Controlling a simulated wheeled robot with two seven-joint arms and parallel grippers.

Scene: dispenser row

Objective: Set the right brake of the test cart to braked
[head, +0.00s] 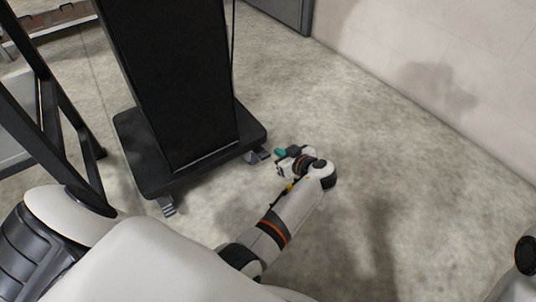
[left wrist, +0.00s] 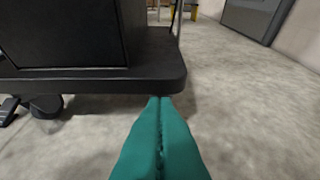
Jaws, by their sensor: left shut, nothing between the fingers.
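The test cart (head: 185,80) is a tall black cabinet on a flat black base, which fills the upper left of the left wrist view (left wrist: 100,82). In the head view a grey brake pedal (head: 257,156) sits low at the base's right corner, and another grey pedal (head: 168,207) is at its near corner. I cannot tell how either is set. My left gripper (head: 279,152) is shut and empty, just right of the right pedal. In the left wrist view its teal fingers (left wrist: 159,100) point at the base's corner. A pedal (left wrist: 8,108) and a caster (left wrist: 45,106) show at left.
Open concrete floor (head: 390,180) lies right of the cart, up to a pale wall (head: 450,60). A dark frame (head: 45,110) stands left of the cart. A grey cabinet (head: 285,10) stands at the back.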

